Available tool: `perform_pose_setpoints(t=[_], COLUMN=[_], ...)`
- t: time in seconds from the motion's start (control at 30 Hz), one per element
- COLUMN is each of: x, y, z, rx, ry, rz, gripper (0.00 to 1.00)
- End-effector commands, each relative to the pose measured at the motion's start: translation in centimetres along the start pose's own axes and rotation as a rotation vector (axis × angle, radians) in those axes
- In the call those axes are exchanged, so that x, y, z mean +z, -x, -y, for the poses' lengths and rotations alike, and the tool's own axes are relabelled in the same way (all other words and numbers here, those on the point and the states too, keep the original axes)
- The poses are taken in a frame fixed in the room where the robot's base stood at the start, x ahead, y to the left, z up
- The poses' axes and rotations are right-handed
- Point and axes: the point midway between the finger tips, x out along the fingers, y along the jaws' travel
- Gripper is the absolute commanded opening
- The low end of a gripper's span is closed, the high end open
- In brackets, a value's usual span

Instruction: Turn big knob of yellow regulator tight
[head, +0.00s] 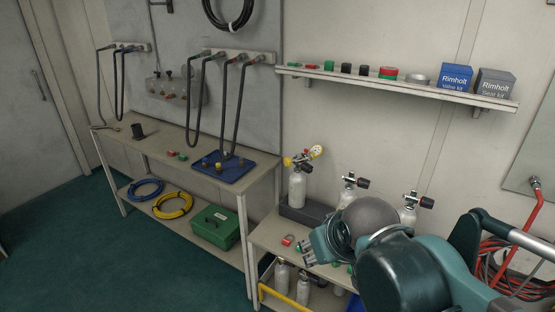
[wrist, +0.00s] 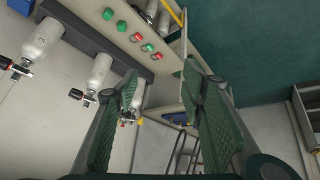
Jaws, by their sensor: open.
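The yellow regulator (head: 302,158) sits on top of the leftmost white cylinder (head: 297,188) in the head view.
Two more cylinders with black-knobbed valves (head: 349,181) (head: 411,200) stand to the right in the dark rack (head: 305,212). A shelf (head: 390,85) hangs above. A workbench with a blue tray (head: 222,167) stands left.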

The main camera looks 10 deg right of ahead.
Motion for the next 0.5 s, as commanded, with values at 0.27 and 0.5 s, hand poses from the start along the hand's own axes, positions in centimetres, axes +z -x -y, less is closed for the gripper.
perform_pose_setpoints(t=[0.27, 0.5], x=[-3.8, -7.2], y=[-0.9, -2.0], z=[-1.9, -3.6], rx=[0.069, 0.131], ry=[0.177, 0.331], rz=[0.052, 0.102], gripper=[0.40, 0.40])
